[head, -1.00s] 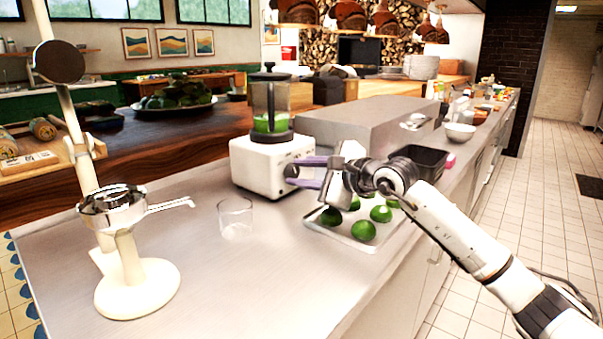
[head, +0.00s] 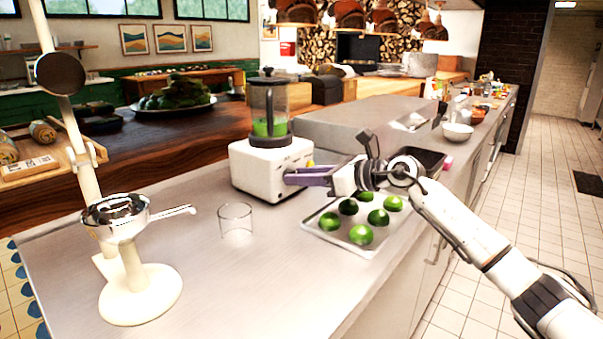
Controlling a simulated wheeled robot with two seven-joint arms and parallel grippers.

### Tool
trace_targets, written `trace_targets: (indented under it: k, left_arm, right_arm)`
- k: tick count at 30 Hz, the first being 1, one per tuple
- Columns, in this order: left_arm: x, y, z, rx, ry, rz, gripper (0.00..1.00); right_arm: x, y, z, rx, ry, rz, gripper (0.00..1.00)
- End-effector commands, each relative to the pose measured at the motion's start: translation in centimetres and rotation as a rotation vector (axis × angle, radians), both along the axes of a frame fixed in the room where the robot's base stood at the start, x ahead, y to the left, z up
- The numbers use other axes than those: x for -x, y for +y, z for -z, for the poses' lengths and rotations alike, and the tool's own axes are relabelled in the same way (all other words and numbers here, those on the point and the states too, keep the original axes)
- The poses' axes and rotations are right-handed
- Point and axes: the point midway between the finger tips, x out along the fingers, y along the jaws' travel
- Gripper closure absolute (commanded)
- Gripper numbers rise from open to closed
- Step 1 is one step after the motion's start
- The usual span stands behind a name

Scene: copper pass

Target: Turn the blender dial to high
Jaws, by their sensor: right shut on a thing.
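The white blender (head: 255,165) stands on the steel counter, with a dark-lidded clear jug (head: 268,105) holding something green. Its dial is on the side facing my right gripper and is hidden behind the fingers. My right gripper (head: 290,177) reaches in from the right, its purple fingers closed together at the dial on the blender's base. The dial's setting cannot be read. My left gripper is not in view.
A tray (head: 330,238) of green limes lies below my right wrist. An empty glass (head: 236,219) stands in front of the blender. A cream citrus press (head: 140,290) stands at the left.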

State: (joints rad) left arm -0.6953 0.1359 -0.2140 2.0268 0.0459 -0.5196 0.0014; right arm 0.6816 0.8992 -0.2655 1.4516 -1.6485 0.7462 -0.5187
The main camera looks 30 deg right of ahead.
Motion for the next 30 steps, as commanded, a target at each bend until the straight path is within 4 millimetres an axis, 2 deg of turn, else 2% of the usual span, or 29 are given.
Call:
trace_targets:
  k: [15, 30]
  left_arm:
    - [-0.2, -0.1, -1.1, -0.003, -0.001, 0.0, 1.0]
    - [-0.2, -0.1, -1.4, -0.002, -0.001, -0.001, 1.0]
  right_arm:
    - [-0.1, -0.2, 0.4, -0.409, 0.148, -0.001, 0.94]
    - [-0.1, -0.2, 0.5, -0.562, 0.201, -0.002, 0.94]
